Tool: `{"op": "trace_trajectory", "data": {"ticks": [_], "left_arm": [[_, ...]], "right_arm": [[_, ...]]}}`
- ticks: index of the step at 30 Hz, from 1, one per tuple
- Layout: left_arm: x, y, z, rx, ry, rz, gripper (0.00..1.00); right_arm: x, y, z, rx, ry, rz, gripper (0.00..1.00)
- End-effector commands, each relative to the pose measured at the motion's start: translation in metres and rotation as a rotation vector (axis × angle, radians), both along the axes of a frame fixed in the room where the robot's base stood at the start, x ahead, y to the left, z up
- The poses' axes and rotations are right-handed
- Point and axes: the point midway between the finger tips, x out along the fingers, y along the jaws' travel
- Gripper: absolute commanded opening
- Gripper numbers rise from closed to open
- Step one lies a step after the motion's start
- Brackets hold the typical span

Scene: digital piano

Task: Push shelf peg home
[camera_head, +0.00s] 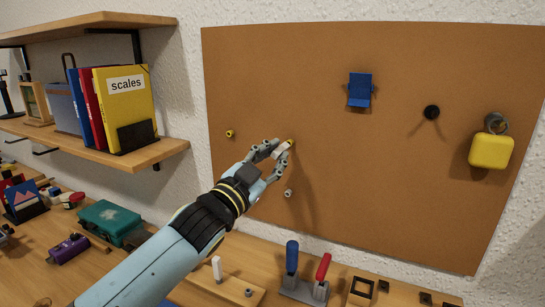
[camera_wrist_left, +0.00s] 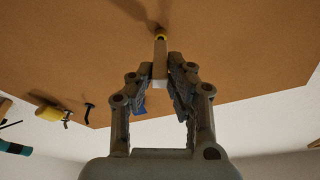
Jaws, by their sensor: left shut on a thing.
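My left gripper (camera_head: 278,150) is shut on a pale peg, close in front of the brown board (camera_head: 360,190). The peg (camera_wrist_left: 160,62) shows between the fingertips (camera_wrist_left: 160,82) in the left wrist view. The yellow fitting also shows beyond the fingertips in the head view (camera_head: 291,141). A second yellow fitting (camera_head: 230,133) sits on the board to the left. A small grey fitting (camera_head: 288,193) is below my gripper. My right gripper is not in view.
A shelf (camera_head: 150,152) with folders is at left. Blue- and red-handled tools (camera_head: 292,260) stand on the bench below.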

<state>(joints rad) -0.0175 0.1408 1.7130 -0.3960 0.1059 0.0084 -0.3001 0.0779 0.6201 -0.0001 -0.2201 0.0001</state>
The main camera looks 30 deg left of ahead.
Motion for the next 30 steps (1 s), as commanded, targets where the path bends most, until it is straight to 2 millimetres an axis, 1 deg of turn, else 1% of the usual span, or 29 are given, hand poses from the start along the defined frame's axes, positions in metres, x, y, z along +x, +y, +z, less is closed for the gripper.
{"op": "trace_trajectory", "data": {"ticks": [16,19,20,25,30], "left_arm": [[0.011,0.001,0.000,0.000,0.001,0.001,0.00],[0.011,0.001,0.000,0.000,0.001,0.001,0.00],[0.011,0.001,0.000,0.000,0.001,0.001,0.19],[0.011,0.001,0.000,0.000,0.001,0.001,0.41],[0.011,0.001,0.000,0.000,0.001,0.001,0.42]], "right_arm": [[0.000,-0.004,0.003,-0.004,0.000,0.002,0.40],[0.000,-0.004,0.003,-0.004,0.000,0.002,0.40],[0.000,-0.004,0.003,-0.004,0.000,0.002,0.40],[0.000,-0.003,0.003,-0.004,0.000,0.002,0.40],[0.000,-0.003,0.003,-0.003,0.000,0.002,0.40]]}}
